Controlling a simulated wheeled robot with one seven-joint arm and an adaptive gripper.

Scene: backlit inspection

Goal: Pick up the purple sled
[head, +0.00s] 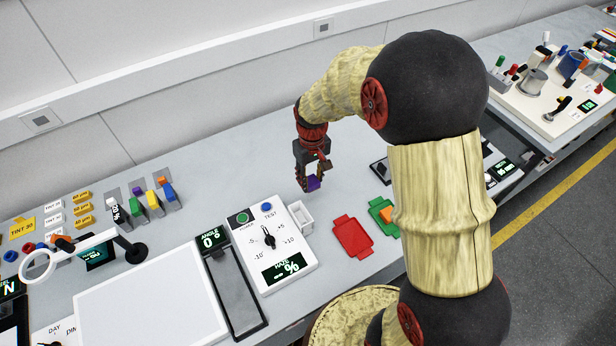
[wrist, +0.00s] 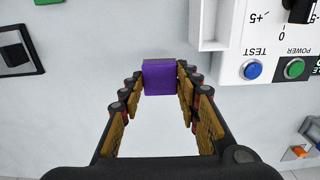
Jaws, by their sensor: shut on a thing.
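The purple sled (wrist: 160,77) is a small purple block between the two finger pads of my gripper (wrist: 158,92) in the wrist view. The pads touch it on both sides near the fingertips, so my gripper is shut on it. In the head view the purple sled (head: 313,184) shows as a small purple patch at the lower end of my gripper (head: 311,180), partly hidden by the fingers. My gripper points down over the pale bench, behind the haze meter. I cannot tell exactly how high the sled is above the bench.
The white haze meter (head: 273,237) with a dial and buttons stands in front of my gripper, with a small white open box (head: 301,217) at its side. A red tray (head: 352,237) and a green tray (head: 381,214) lie to the right. Bench behind the meter is clear.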

